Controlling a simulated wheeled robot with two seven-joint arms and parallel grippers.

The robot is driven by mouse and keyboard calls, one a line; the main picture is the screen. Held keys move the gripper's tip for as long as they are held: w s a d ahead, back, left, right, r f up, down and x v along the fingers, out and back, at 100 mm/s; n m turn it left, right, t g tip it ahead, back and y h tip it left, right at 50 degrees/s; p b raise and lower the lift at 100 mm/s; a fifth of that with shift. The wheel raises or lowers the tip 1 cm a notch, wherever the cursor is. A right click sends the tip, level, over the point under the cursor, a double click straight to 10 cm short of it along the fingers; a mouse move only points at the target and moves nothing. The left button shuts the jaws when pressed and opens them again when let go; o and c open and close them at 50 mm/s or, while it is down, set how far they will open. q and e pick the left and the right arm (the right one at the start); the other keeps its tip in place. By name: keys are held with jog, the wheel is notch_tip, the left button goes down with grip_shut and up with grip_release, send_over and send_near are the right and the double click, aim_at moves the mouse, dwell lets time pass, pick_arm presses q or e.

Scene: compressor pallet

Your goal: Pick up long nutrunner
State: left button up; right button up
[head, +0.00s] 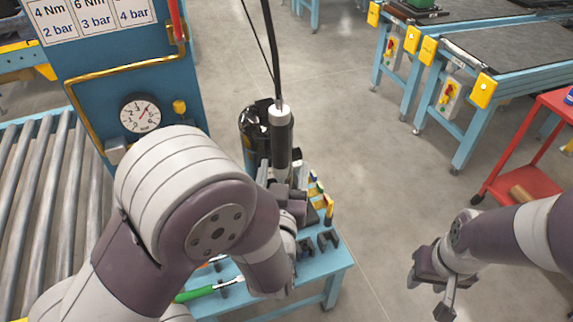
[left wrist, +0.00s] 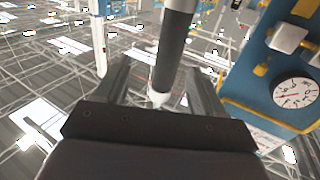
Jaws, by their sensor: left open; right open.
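The long nutrunner (head: 281,148) is a dark upright cylinder with a pale collar at its top, hanging on a black cable above the blue bench. My left gripper (head: 281,188) is at its lower part, partly hidden by my own arm. In the left wrist view the nutrunner (left wrist: 174,45) stands between the two spread fingers of the left gripper (left wrist: 158,75). The fingers are open, with gaps showing beside the tool. The tool's lower end is hidden in the head view. My right gripper (head: 432,285) is open and empty above the floor at the right.
The blue bench (head: 338,262) carries dark holders, yellow-marked tools and a green-handled tool (head: 196,294). A black cylinder (head: 254,128) stands behind the nutrunner. A blue panel with a gauge (head: 140,114) and a roller conveyor (head: 45,180) are at left. A red cart (head: 520,180) is at right.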

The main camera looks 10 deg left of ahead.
aim_at(280, 153)
pick_arm(q)
jog(key=w, duration=0.2)
jog(key=w+a, duration=0.2)
jog(key=w, duration=0.1)
jog(key=shift+w+f+p, duration=0.25)
jog(key=shift+w+p, duration=0.1)
jog(key=w, duration=0.1)
jog(key=w+p, duration=0.1)
jog(key=w, duration=0.1)
jog(key=shift+w+a+r, duration=0.1)
jog(key=shift+a+r, duration=0.25)
jog(key=shift+a, duration=0.05)
jog(key=shift+w+f, duration=0.1)
jog(key=shift+w, duration=0.25)
jog(key=shift+w+a+f, duration=0.15)
jog(key=shift+w, duration=0.05)
jog(key=shift+s, duration=0.15)
grip_shut()
jog(key=shift+r, duration=0.2)
pick_arm(e)
jog(key=shift+w+a+r, duration=0.2)
jog(key=shift+w+r, duration=0.05)
jog(key=shift+r, duration=0.3)
jog(key=shift+w+a+r, duration=0.2)
jog(key=shift+r, duration=0.35)
